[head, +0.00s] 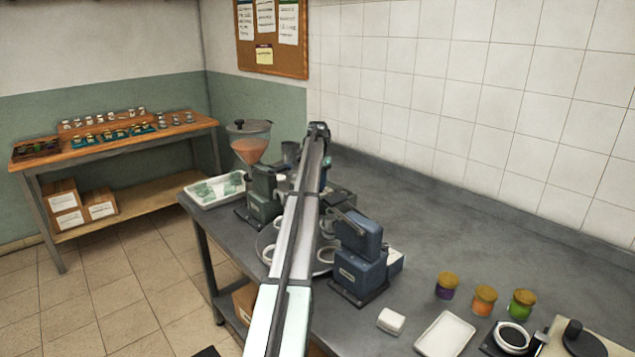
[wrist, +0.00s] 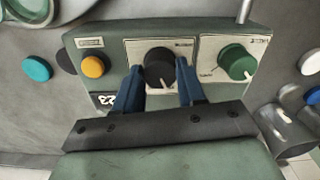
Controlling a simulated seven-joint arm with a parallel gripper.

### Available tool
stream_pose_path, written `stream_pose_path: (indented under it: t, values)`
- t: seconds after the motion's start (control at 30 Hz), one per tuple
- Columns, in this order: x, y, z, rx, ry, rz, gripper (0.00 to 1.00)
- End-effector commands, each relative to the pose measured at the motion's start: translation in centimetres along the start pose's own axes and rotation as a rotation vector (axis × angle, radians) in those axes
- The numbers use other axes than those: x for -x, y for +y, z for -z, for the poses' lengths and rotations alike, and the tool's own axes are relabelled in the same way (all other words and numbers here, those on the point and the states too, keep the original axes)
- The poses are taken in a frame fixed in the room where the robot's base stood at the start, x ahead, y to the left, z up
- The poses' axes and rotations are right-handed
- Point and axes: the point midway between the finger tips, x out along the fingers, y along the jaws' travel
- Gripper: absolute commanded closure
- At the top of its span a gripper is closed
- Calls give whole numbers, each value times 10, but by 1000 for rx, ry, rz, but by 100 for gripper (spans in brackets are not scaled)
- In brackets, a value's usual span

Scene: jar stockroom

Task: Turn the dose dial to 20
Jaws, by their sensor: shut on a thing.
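In the wrist view, a black round dial (wrist: 159,64) with a white pointer line sits on a pale plate on the green machine face (wrist: 208,33). The pointer is toward the lower side of the dial in this view. My gripper (wrist: 162,76) is shut on this dial, one blue finger at each side. A small black display (wrist: 106,100) left of the left finger shows white digits, upside down and hard to read. The plate's printed marks are too small to read, and the fingers cover part of it. In the head view my arm hides the gripper and dial.
A green knob (wrist: 237,62) sits close right of the dial and an orange button (wrist: 95,66) left. In the head view, a hopper (head: 248,140) and a blue machine (head: 360,255) stand near my arm. Several jars (head: 484,301) and a white tray (head: 444,335) are at the right.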

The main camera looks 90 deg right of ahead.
Motion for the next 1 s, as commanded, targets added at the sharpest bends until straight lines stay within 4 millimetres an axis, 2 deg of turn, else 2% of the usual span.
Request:
stream_pose_path:
  t: [0.27, 1.0]
  values:
    - [0, 0, 0, 82, 0, 0, 91]
    - [0, 0, 0, 603, 0, 0, 91]
